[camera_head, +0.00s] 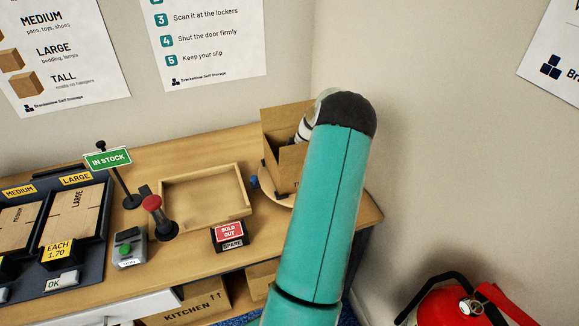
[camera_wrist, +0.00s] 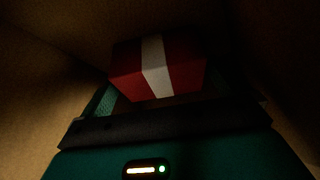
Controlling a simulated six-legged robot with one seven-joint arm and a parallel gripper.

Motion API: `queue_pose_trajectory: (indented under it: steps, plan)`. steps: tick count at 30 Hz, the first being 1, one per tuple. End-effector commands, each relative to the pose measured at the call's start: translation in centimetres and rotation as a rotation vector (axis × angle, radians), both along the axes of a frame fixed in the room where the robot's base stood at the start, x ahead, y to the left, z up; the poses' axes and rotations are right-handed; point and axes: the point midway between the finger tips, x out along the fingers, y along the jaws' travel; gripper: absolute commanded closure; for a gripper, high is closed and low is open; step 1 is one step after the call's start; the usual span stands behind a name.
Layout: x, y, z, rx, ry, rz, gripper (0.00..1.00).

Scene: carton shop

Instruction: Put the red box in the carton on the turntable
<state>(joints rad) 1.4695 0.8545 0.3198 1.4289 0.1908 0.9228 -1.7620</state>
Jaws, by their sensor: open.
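The open carton (camera_head: 283,150) stands on the turntable (camera_head: 285,199) at the right end of the counter, partly hidden behind my teal arm. In the wrist view dark brown carton walls (camera_wrist: 35,100) surround my gripper. The red box (camera_wrist: 158,68) with a white band lies just beyond my gripper (camera_wrist: 155,103) in that view, inside the carton. My gripper is open; whether its fingers touch the box is too dark to tell. In the head view the gripper and the red box are hidden by the carton and my arm.
An empty wooden tray (camera_head: 205,203) lies left of the carton. A red-knobbed lever (camera_head: 160,218), a green-button box (camera_head: 129,247) and a sold-out sign (camera_head: 231,234) stand in front of it. Flat cartons fill a rack at left. A fire extinguisher (camera_head: 455,305) is at lower right.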

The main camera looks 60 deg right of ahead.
Motion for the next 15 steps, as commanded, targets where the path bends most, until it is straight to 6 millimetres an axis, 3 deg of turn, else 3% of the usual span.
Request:
queue_pose_trajectory:
  steps: [9,15]
  plan:
    - [-2.4,-1.1,6.3,-0.005,-0.001,-0.002,0.00]
    - [-3.5,-1.5,9.2,-0.003,-0.001,-0.001,0.00]
